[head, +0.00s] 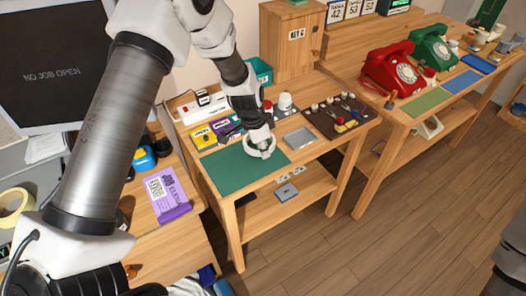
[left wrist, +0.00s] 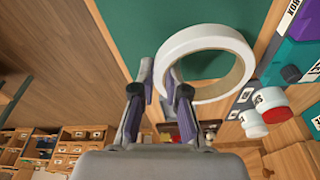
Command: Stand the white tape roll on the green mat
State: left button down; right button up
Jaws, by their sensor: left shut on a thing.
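The white tape roll (head: 271,150) is a thick ring over the right part of the green mat (head: 233,176), near the mat's edge. My left gripper (head: 259,134) comes down from above, shut on the tape roll's rim. In the left wrist view the fingers (left wrist: 160,78) are on either side of the near left part of the white tape roll (left wrist: 243,62). Its open face shows to that camera, with the green mat (left wrist: 130,38) behind it. I cannot tell whether the roll touches the mat. My right gripper is not in view.
Red (head: 391,72) and green telephones stand on the right bench. The mat's left part is clear.

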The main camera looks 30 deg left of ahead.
pick_arm(q)
jog(key=shift+s+x, duration=0.2)
jog(key=shift+x, duration=1.1)
jog(key=c, duration=1.2)
grip_release()
jog(key=shift+a+f, duration=0.15)
jog(key=v, duration=1.2)
jog(key=shift+r+p, duration=0.2)
jog(key=shift+p, duration=0.2)
